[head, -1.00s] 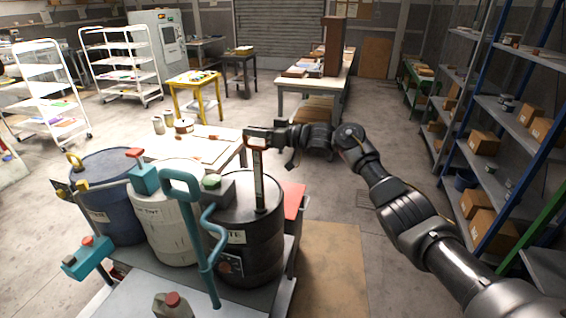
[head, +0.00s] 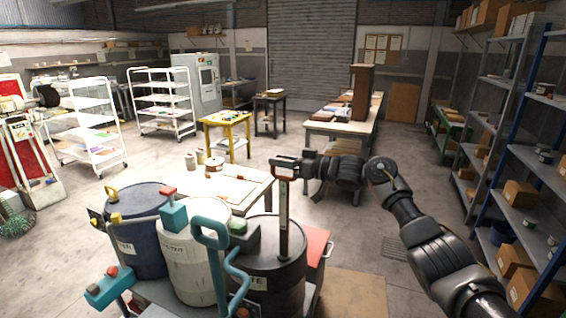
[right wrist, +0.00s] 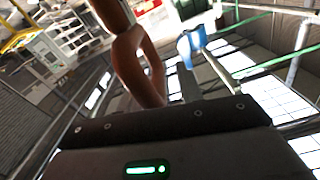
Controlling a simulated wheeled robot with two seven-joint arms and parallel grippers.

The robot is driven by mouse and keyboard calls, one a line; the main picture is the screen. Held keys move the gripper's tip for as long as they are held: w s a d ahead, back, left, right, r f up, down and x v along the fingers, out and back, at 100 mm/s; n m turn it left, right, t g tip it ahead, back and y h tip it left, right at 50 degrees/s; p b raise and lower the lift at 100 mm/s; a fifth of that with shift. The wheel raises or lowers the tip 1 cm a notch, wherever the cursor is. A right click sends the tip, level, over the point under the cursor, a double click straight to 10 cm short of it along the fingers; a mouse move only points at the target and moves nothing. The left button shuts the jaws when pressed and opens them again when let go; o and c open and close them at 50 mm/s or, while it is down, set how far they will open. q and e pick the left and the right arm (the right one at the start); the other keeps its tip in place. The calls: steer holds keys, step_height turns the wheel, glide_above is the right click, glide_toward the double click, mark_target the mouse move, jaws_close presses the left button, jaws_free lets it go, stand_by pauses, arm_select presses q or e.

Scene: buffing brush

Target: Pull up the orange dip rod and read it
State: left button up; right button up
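The dip rod (head: 285,225) stands upright from the top of the black drum (head: 268,265), with its lower end hidden inside. Its reddish-orange loop handle (head: 285,172) is at the top. My right gripper (head: 287,162) is at the handle and appears shut on it, its arm reaching in from the right. In the right wrist view the brown-orange loop handle (right wrist: 140,65) stands up from the gripper's dark body; the fingertips are not clear there. Marks on the rod are too small to read. My left gripper is not in view.
A white drum (head: 190,270) with a teal pump (head: 208,235) and a blue drum (head: 135,240) stand close at left. A low table (head: 235,190) with cans is behind. Shelves (head: 520,195) line the right side. Floor right of the drums is mostly clear.

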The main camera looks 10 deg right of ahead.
steer(key=shift+d, duration=0.15)
steer(key=shift+s+d+f, duration=0.1)
steer(key=shift+d+f, duration=0.05)
steer(key=shift+d, duration=0.05)
steer(key=b+v, duration=0.4)
steer(key=v, duration=0.6)
steer(key=shift+d, duration=0.1)
